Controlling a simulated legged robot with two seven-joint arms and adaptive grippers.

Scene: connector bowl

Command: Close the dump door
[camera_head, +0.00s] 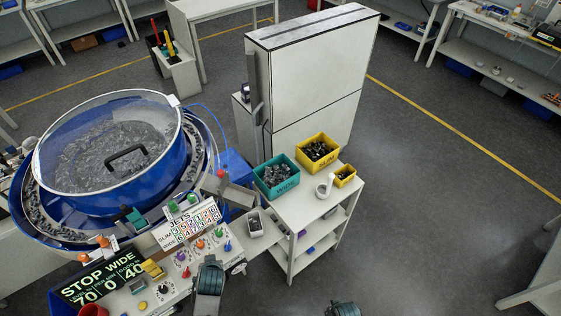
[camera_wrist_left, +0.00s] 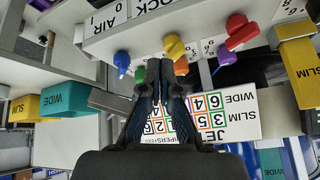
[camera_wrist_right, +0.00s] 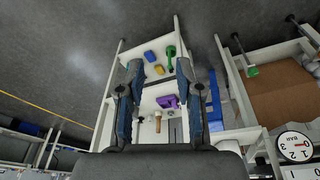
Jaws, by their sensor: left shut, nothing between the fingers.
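The feeder is a blue bowl (camera_head: 174,165) with a clear lid and a black handle, full of grey parts, at the left of the head view. A red-topped lever (camera_head: 221,175) stands at the bowl's right side, above a small metal bin (camera_head: 255,224). I cannot tell which part is the dump door or how it stands. My left gripper (camera_head: 210,272) is over the control panel's lower right; in the left wrist view its fingers (camera_wrist_left: 159,82) are together and empty, near the coloured knobs. My right gripper (camera_head: 343,307) shows at the bottom edge; in the right wrist view its fingers (camera_wrist_right: 156,75) are apart and empty.
A panel (camera_head: 182,268) holds colour knobs and a black display (camera_head: 97,280) reading "STOP WIDE". A white shelf cart (camera_head: 310,213) carries a teal bin (camera_head: 268,189), a yellow bin (camera_head: 316,163) and a smaller yellow bin (camera_head: 344,176). A tall white cabinet (camera_head: 310,85) stands behind. Floor at right is clear.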

